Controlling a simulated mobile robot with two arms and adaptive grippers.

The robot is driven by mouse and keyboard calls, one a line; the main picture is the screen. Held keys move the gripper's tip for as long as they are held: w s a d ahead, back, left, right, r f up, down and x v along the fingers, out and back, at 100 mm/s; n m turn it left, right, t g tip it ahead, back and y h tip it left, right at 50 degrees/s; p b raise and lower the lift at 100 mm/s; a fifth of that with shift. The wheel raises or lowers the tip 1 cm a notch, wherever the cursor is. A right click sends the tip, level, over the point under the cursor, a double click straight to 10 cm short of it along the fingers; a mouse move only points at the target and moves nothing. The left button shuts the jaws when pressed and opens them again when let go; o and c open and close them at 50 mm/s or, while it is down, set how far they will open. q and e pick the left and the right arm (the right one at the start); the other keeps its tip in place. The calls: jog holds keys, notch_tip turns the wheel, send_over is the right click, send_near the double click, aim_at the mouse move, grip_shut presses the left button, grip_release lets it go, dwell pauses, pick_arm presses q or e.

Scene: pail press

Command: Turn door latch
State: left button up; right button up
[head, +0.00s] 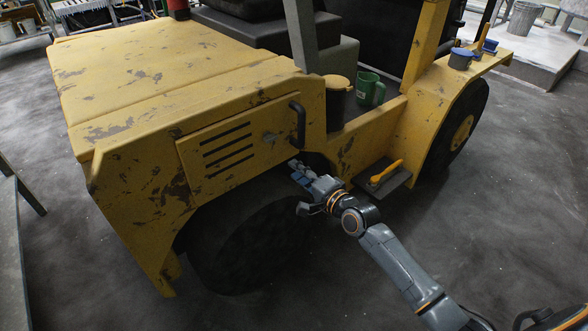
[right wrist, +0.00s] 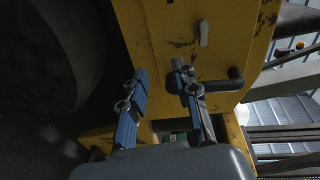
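The door latch (head: 270,137) is a small grey piece on the yellow louvred door panel (head: 190,148) on the vehicle's side. In the right wrist view the latch (right wrist: 203,33) shows as a pale tab near the top, beyond the fingers. My right gripper (head: 296,171) is below and a little right of the latch, near the front wheel and apart from the latch. In the right wrist view my right gripper (right wrist: 158,74) has its two blue-grey fingers spread, with nothing between them. My left gripper is not in view.
A dark bar handle (head: 299,125) stands out right of the latch, and in the wrist view the handle (right wrist: 222,84) is close to one finger. A big dark tyre (head: 250,240) is below the panel. A step (head: 390,180) holds a yellow-handled tool. Open floor lies in front.

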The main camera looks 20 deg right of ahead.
jog(key=t+y, duration=0.1)
send_near(273, 140)
jog(key=w, duration=0.1)
jog(key=shift+m, duration=0.4)
jog(key=b+x, duration=0.3)
jog(key=x, duration=0.4)
jog(key=shift+s+a, duration=0.15)
jog(key=shift+a, duration=0.05)
jog(key=shift+w+a, duration=0.15)
jog(key=shift+w, duration=0.3)
grip_shut()
jog(key=m, duration=0.3)
jog(key=shift+a, duration=0.1)
jog(key=m, duration=0.5)
jog(key=shift+m, duration=0.3)
jog(key=m, duration=0.5)
jog(key=shift+m, duration=0.3)
jog(key=m, duration=0.3)
jog(key=shift+m, duration=0.3)
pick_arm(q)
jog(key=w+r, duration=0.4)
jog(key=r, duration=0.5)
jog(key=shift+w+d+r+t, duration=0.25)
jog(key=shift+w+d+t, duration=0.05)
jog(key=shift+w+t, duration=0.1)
pick_arm(e)
jog(key=shift+o, duration=1.1)
grip_release()
